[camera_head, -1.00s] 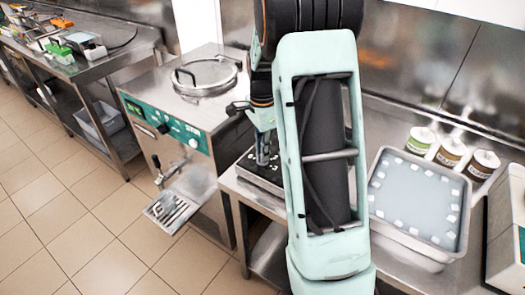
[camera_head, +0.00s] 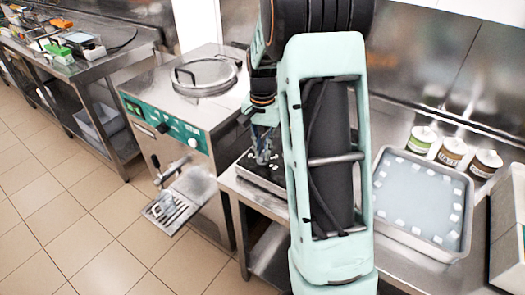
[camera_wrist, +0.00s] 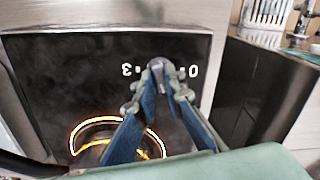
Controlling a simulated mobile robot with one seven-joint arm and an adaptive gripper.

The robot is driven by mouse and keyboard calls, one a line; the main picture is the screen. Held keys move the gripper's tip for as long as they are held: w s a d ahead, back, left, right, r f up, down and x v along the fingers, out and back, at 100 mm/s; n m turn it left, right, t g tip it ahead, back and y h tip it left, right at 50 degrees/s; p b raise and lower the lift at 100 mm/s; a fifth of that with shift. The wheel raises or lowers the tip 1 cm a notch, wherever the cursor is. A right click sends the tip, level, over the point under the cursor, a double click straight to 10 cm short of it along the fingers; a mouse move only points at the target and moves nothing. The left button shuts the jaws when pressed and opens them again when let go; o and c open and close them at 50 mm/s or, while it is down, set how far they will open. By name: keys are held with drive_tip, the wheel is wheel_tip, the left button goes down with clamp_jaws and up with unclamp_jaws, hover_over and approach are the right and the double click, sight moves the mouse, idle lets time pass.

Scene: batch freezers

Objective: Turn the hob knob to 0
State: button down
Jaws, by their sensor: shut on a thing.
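The hob (camera_head: 246,161) is a dark slab on the steel counter, mostly hidden behind my arm in the head view. In the wrist view its dark glass top (camera_wrist: 50,75) fills the left and middle. The grey round hob knob (camera_wrist: 158,63) sits near its edge, between a white 3 on the left and a white 0 on the right. The knob's pointer cannot be made out. My gripper (camera_wrist: 162,88) has its fingers closed around the knob. My gripper also shows above the hob in the head view (camera_head: 262,158).
A glowing orange ring (camera_wrist: 110,120) shows on the hob, close by my fingers. A batch freezer (camera_head: 170,135) stands left of the hob. A tray (camera_head: 455,250) and several labelled tubs (camera_head: 452,152) stand on the counter to the right.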

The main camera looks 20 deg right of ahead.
drive_tip(key=n, duration=1.1)
drive_tip(key=shift+n, duration=1.8)
drive_tip(key=c, duration=2)
unclamp_jaws()
wheel_tip(320, 180, up, 12)
drive_tip(key=shift+r, duration=0.1)
